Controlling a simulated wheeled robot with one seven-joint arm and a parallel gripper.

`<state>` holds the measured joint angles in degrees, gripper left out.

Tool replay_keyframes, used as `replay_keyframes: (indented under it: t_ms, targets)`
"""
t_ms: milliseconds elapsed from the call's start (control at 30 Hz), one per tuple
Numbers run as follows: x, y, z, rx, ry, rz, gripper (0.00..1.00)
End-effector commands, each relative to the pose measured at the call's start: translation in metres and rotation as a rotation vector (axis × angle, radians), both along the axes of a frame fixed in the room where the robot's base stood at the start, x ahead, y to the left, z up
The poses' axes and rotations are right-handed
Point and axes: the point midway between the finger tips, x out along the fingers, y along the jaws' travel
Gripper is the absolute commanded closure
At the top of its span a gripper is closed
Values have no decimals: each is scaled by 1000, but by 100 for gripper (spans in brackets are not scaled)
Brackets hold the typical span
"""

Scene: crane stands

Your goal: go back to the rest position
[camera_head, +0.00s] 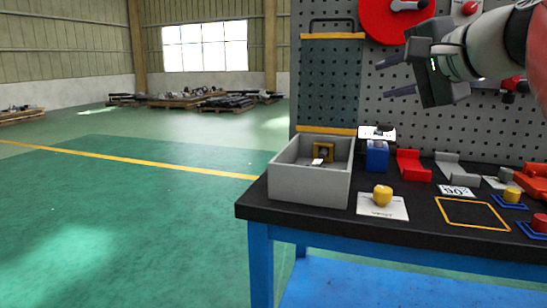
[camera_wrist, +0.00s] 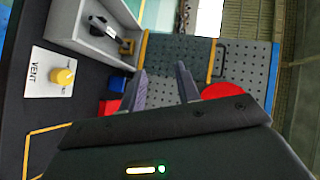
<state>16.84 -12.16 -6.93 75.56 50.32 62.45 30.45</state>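My gripper (camera_head: 392,77) is raised above the workbench, in front of the grey pegboard, with its fingers pointing left. The two fingers are spread apart with nothing between them; in the wrist view the gripper (camera_wrist: 162,82) also looks open and empty. The workbench (camera_head: 300,220) has a black top and blue legs and stands below my gripper. My gripper touches nothing that I can see.
A grey open bin (camera_head: 309,186) holding a dark and yellow item stands at the bench's left end. A yellow knob (camera_head: 382,195) sits on a white VENT card. Red, blue and grey holders stand behind. The pegboard (camera_head: 440,130) rises behind. Green floor at left is clear.

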Motion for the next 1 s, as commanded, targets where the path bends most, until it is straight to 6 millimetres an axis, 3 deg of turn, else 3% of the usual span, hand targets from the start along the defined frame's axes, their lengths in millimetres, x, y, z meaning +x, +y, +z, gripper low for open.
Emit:
replay_keyframes:
  t_ms: [167,400,500,600,767,1000]
  targets:
    - [-32,24,-107,-253,148,61,67]
    - [-107,46,-270,-710,326,259,67]
    - [-140,46,-328,-886,376,361,67]
    - [-166,44,-370,-1023,406,447,67]
    - [-187,40,-404,-1142,428,528,67]
    - [-190,39,-410,-1161,433,541,67]
